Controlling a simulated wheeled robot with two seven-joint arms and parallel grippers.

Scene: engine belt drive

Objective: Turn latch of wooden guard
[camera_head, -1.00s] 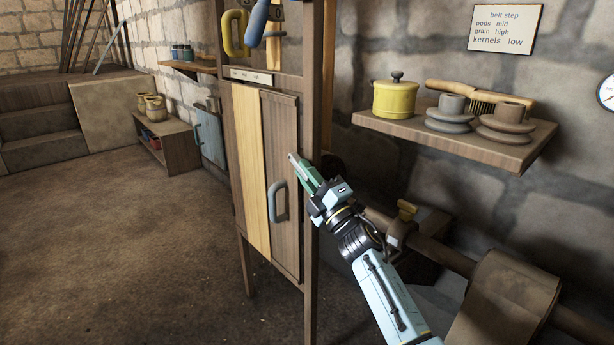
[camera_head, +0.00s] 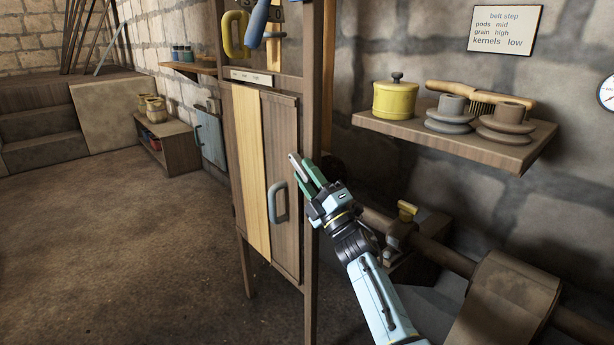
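The wooden guard (camera_head: 285,143) is a plank panel with one pale board, set in a dark wooden frame. It stands upright and looks closed. A blue-grey handle (camera_head: 279,203) is on its right part. My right gripper (camera_head: 301,170) is in front of the guard's upper right edge, above and right of the handle. My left gripper is not in view.
A wall shelf (camera_head: 451,141) at right holds a yellow pot (camera_head: 395,98), a brush and stepped grey pulleys. A shaft with a brown belt (camera_head: 500,300) runs at lower right. The floor (camera_head: 120,250) at left is clear.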

